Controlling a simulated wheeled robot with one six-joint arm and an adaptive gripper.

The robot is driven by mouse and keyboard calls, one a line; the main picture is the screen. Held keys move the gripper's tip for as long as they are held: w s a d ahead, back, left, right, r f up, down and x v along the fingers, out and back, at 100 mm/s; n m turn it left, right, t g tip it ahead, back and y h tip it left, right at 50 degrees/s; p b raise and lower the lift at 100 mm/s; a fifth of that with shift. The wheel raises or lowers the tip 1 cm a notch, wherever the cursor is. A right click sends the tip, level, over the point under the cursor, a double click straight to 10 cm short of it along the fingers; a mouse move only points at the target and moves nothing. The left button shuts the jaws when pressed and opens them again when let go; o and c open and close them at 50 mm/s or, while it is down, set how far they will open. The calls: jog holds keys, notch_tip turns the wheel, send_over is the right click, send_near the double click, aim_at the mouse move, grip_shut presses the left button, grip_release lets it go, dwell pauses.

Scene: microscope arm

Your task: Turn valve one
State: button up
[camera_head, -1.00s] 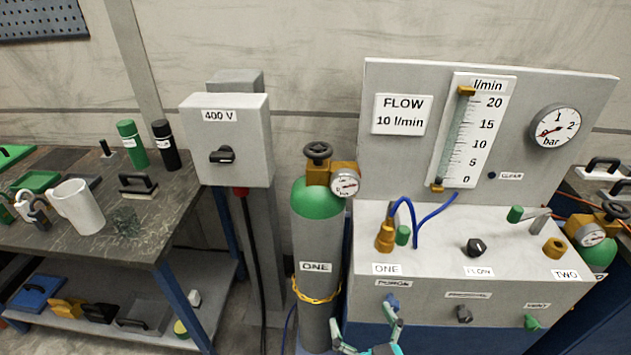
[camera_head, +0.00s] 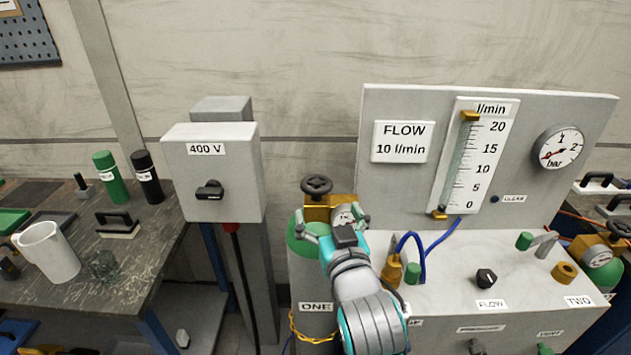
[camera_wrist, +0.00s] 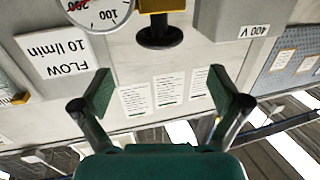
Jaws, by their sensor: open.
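Cylinder ONE (camera_head: 300,270) is grey with a green shoulder and stands left of the flow panel. Its valve is a dark round handwheel (camera_head: 316,185) on top of a brass body (camera_head: 318,212). My gripper (camera_head: 332,222) is open and empty in front of the brass body and its round gauge (camera_head: 343,213), below the handwheel in the picture. My arm hides part of the cylinder. The wrist view is upside down. There the handwheel (camera_wrist: 160,38) and gauge (camera_wrist: 97,10) appear beyond my open fingers (camera_wrist: 163,92), apart from them.
The grey 400 V box (camera_head: 213,175) stands to the left of the cylinder. The flow panel (camera_head: 400,195) and its console (camera_head: 450,275), with knobs and blue hoses (camera_head: 422,250), lie close on the right. A bench (camera_head: 150,235) with a mug is farther left.

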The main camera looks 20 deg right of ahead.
aim_at(313, 174)
jog(key=w, duration=0.6)
jog(key=w+d, duration=0.1)
jog(key=w, duration=0.3)
jog(key=shift+w, duration=0.1)
jog(key=c, duration=1.2)
